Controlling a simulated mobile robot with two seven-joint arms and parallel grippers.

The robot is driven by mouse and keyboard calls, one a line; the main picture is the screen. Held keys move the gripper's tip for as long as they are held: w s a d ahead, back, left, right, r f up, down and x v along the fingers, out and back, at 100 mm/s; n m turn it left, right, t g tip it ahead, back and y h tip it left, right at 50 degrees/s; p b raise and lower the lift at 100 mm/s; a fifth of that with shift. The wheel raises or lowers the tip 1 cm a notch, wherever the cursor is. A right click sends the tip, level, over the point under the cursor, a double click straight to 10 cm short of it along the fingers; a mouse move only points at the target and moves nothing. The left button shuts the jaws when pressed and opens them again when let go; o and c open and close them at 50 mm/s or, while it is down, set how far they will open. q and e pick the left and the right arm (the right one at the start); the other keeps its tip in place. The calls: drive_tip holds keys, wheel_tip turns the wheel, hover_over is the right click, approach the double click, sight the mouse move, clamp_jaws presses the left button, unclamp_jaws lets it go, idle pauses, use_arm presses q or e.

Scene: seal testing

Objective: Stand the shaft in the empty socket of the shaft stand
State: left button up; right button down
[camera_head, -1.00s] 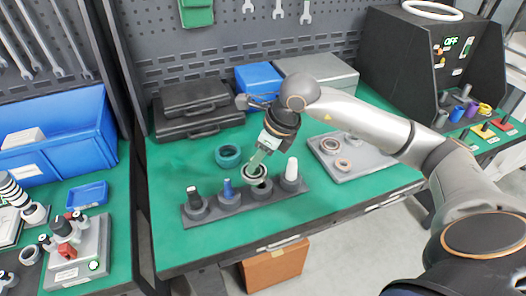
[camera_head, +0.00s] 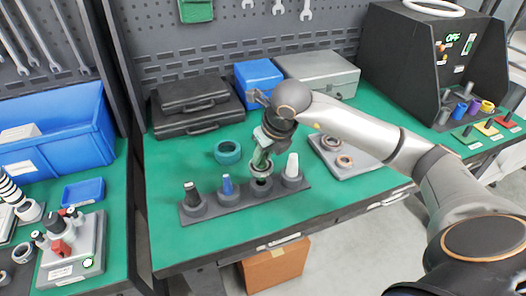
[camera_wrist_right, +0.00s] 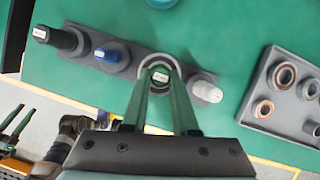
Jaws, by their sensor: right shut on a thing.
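The shaft stand (camera_head: 243,203) is a dark grey bar on the green bench, with a row of round sockets. A black shaft (camera_head: 191,191), a blue shaft (camera_head: 227,184) and a white shaft (camera_head: 292,166) stand in it. The socket (camera_head: 261,188) between blue and white holds no standing shaft of its own. My right gripper (camera_head: 262,160) is shut on a shaft, whose end with a pale label (camera_wrist_right: 160,77) shows between the green fingers. A light ring surrounds it. It is right over that socket; I cannot tell whether it has entered.
A teal ring (camera_head: 228,152) lies behind the stand. A grey tray (camera_head: 362,162) with metal rings lies to the right. Black cases (camera_head: 197,107), a blue box (camera_head: 257,79) and a silver case (camera_head: 319,73) line the back. The bench front is clear.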

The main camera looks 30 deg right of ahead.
sight(263, 164)
drive_tip(key=shift+f, duration=0.1)
idle(0.4)
drive_tip(key=shift+f, duration=0.15)
drive_tip(key=shift+f+b, duration=1.55)
drive_tip(key=shift+b, duration=0.2)
drive_tip(key=shift+f+b, duration=0.25)
drive_tip(key=shift+b, duration=0.2)
drive_tip(key=c, duration=1)
unclamp_jaws()
drive_tip(key=shift+o, duration=0.4)
